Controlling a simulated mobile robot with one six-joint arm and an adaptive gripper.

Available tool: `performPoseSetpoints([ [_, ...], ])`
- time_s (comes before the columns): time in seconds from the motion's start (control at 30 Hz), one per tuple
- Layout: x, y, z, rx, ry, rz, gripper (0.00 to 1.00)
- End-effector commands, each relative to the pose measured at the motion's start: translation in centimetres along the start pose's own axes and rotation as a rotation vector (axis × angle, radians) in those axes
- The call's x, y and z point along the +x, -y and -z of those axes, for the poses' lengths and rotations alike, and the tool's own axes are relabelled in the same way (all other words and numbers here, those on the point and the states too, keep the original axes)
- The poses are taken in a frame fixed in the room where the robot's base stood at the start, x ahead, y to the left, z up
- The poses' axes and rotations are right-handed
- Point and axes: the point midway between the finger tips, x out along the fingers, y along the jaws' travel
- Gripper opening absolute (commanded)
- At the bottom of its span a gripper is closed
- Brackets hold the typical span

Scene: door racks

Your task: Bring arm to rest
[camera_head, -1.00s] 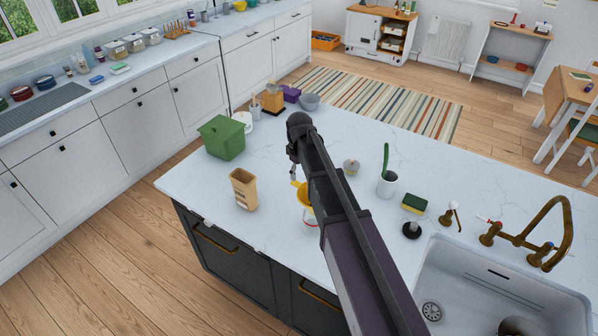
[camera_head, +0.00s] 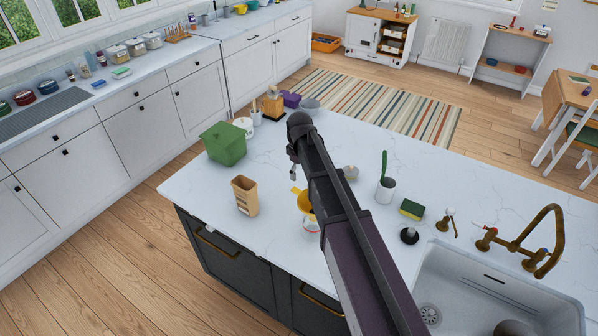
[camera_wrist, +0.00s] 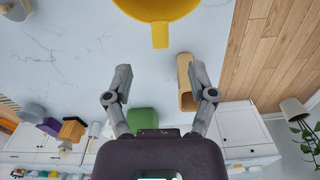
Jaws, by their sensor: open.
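My arm reaches out over the white marble island (camera_head: 350,255). My gripper (camera_wrist: 160,82) is open, with its two grey fingers apart and nothing between them in the wrist view. In the head view my gripper (camera_head: 293,170) is mostly hidden behind my arm. A yellow funnel-like item (camera_head: 303,201) stands partly hidden beside my arm; a large yellow rim also shows at the top of the wrist view (camera_wrist: 158,8). A tan open container (camera_head: 245,197) stands to its left and appears beyond the right finger in the wrist view (camera_wrist: 186,85).
A green bin (camera_head: 223,145), a white cup with a green-handled brush (camera_head: 385,190), a sponge (camera_head: 411,210) and a black-based item (camera_head: 409,235) stand on the island. The sink (camera_head: 480,285) and brass tap (camera_head: 545,235) are at the right. Counter room is clear at front left.

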Motion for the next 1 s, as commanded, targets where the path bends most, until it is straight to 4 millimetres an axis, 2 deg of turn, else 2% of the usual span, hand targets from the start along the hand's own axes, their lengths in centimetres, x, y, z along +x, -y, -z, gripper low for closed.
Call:
performPoseSetpoints([
  [0.57, 0.0, 0.0, 0.0, 0.0, 0.0, 0.0, 0.72],
  [0.67, 0.0, 0.1, -0.7, 0.018, -0.001, -0.001, 0.72],
  [0.77, 0.0, 0.2, -2.3, 0.069, -0.004, -0.004, 0.72],
  [0.87, 0.0, 0.5, -5.2, 0.162, -0.009, -0.008, 0.72],
  [1.0, -0.1, 1.2, -10.6, 0.353, -0.02, -0.016, 0.72],
])
